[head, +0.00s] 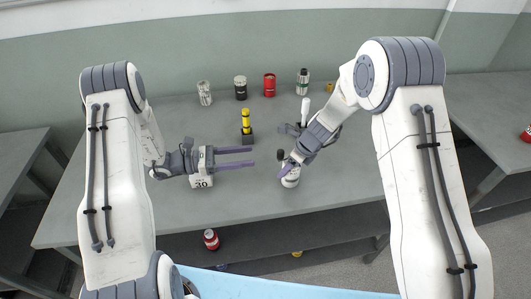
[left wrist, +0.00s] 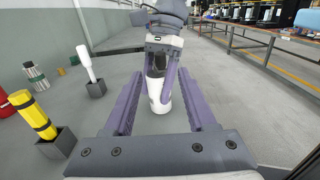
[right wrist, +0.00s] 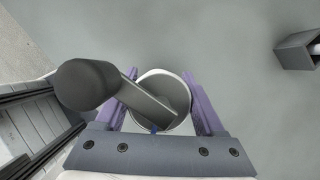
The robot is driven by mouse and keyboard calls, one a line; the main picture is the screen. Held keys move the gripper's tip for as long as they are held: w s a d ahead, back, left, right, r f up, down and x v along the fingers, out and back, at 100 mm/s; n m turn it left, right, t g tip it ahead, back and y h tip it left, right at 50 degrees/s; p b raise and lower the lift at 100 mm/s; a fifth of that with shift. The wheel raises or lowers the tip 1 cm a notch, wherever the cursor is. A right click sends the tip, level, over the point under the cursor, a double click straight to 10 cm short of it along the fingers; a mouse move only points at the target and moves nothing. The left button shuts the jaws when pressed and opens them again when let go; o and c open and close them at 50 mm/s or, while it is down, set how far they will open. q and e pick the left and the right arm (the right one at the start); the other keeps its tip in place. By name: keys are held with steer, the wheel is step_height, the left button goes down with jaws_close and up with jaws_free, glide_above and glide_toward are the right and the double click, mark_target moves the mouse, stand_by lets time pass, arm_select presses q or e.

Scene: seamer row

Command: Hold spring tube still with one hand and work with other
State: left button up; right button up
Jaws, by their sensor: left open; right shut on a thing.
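A white upright cylinder (head: 290,179) with a dark crank arm and round black knob (right wrist: 85,85) on top stands on the grey table. I cannot tell for sure that it is the spring tube. My right gripper (head: 287,166) is shut on its sides; in the right wrist view the cylinder (right wrist: 163,88) lies between the fingers, partly hidden by the crank. My left gripper (head: 253,156) is open and empty, to the left of the cylinder with a gap. Its fingers point at the cylinder (left wrist: 160,95), which appears ahead between them in the left wrist view.
A yellow-and-black tube (head: 246,121) stands in a dark block behind my left gripper. A white rod (left wrist: 88,65) stands in another block behind my right gripper. Several cans, one red (head: 269,84), line the table's back.

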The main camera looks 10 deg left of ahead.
mark_target(286, 156)
arm_select(q)
steer(key=x, duration=0.8)
steer(key=shift+d, duration=0.1)
jaws_close()
